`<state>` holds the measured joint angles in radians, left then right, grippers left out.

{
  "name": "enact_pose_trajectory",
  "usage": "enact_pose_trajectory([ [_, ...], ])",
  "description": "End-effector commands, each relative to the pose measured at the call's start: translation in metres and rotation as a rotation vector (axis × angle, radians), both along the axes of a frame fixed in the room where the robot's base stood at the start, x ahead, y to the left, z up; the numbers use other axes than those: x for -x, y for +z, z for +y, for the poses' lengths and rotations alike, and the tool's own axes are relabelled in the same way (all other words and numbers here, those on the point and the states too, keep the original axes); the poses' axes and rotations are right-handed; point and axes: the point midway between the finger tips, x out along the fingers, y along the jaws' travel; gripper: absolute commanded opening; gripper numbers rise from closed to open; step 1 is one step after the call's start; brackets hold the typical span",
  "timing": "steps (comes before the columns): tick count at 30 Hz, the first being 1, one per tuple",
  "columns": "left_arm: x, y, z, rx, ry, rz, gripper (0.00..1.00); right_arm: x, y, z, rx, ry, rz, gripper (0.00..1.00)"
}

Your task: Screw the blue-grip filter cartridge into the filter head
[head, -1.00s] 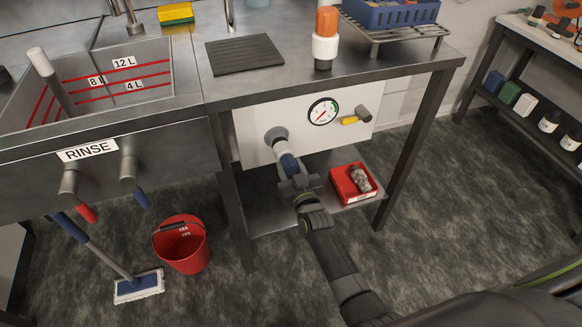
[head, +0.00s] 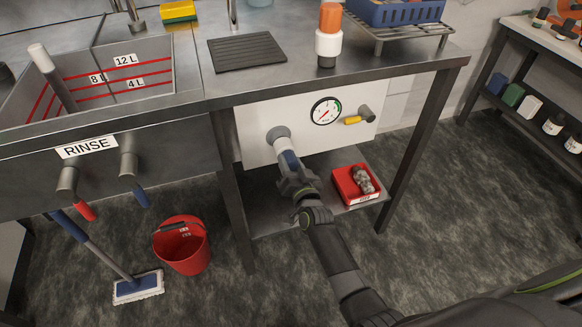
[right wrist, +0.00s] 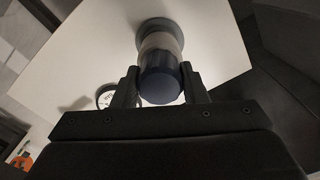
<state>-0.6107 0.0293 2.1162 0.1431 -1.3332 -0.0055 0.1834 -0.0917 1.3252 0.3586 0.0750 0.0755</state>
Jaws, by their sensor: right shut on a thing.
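The filter head (head: 278,133) is a grey round fitting on the white panel under the bench; it also shows in the right wrist view (right wrist: 154,27). The filter cartridge (head: 287,158) has a pale body and a blue grip (right wrist: 160,84). Its far end meets the filter head, and it points out from the panel; I cannot tell how far the thread is engaged. My right gripper (head: 291,175) is shut on the blue grip, with one finger on each side in the right wrist view (right wrist: 160,86). My left gripper is not in view.
A pressure gauge (head: 325,111) and a yellow-handled valve (head: 353,120) sit right of the filter head. A red tray (head: 345,188) with a grey used-looking piece lies on the lower shelf. A red bucket (head: 182,250) and a mop (head: 138,287) stand on the floor.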

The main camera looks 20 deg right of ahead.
Motion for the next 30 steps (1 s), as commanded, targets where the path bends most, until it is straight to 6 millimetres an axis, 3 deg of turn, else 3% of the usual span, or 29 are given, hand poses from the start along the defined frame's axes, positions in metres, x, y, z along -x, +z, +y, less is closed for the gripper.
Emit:
enact_pose_trajectory([
  [3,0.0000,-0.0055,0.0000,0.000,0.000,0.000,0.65,-0.0001,-0.0007,0.0000,-0.188,0.000,0.005,0.12],
  [6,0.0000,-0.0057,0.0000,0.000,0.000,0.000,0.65,-0.0001,0.0000,0.0001,-0.271,0.000,0.009,0.12],
  [13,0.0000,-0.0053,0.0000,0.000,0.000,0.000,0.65,-0.0001,0.0005,0.0001,-0.287,0.000,0.010,0.12],
  [14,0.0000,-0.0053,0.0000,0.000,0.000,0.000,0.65,-0.0001,0.0005,0.0001,-0.286,0.000,0.010,0.43],
  [19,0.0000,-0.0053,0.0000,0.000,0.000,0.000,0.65,-0.0001,0.0004,0.0001,-0.284,0.000,0.010,0.65],
  [30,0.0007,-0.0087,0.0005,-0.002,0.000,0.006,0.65,0.0001,-0.0005,0.0001,-0.283,0.000,0.011,0.65],
])
